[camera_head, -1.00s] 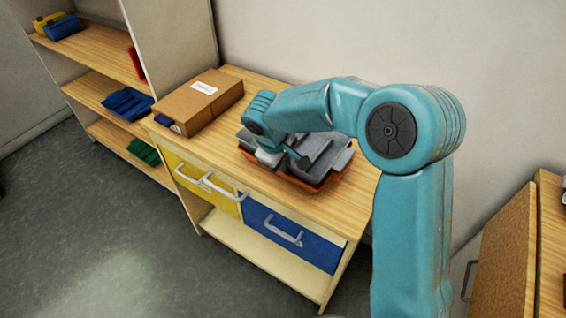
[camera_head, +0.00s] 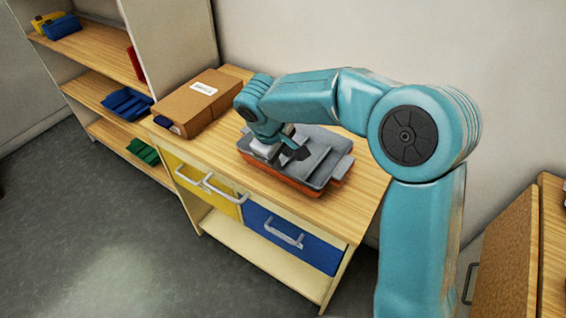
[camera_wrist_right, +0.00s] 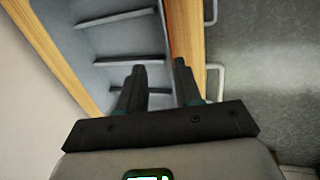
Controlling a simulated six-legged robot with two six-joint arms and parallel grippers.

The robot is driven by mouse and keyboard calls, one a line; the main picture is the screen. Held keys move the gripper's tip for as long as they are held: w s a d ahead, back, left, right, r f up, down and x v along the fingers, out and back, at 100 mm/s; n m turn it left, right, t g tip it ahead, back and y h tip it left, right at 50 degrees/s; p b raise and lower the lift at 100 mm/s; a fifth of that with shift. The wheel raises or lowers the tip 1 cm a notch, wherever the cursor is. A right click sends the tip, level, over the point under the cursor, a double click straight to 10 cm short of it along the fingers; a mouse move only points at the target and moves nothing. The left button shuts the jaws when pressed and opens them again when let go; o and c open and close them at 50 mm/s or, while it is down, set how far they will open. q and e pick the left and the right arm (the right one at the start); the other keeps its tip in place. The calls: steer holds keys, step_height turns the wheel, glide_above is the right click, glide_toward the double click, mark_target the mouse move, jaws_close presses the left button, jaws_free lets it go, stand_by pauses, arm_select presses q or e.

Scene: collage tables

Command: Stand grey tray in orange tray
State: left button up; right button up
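The grey tray (camera_head: 318,170), with raised dividers, sits nested in the orange tray (camera_head: 290,186) on the wooden tabletop. It looks about level, and an orange edge shows below it along the front and right. My right gripper (camera_head: 297,150) is just above the grey tray's left part and hides some of it. In the right wrist view, the two dark fingers (camera_wrist_right: 158,72) are apart with nothing clasped between them. The grey tray (camera_wrist_right: 115,40) and a thin orange strip show beyond them. My left gripper is not in view.
A cardboard box (camera_head: 197,102) with a white label stands left of the trays. Drawers with yellow (camera_head: 207,186) and blue (camera_head: 290,238) fronts are below the tabletop. A shelf unit (camera_head: 95,52) with coloured items stands at left, a wooden cabinet (camera_head: 512,245) at right. The tabletop's right end is clear.

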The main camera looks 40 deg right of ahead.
steer(key=v, duration=0.6)
steer(key=s+a+f+y, duration=0.2)
steer(key=a+f, duration=0.2)
steer(key=f, duration=0.4)
steer(key=s+a+f+g+y, duration=0.15)
steer(key=a+f, duration=0.25)
steer(key=f, duration=0.4)
steer(key=s+a+f+y, duration=0.2)
steer(key=a+f, duration=0.2)
steer(key=f, duration=0.3)
steer(key=s+a+f+m+y, duration=0.1)
steer(key=s+a+f+m, duration=0.1)
steer(key=s+f, duration=0.3)
steer(key=s+a+f+m, duration=0.2)
steer(key=s+f+m, duration=0.2)
steer(key=s, duration=0.5)
step_height(320, 180, down, 3)
steer(key=shift+s+r+t+y, duration=0.25)
steer(key=shift+s+t+y, duration=0.1)
steer(key=shift+s, duration=0.05)
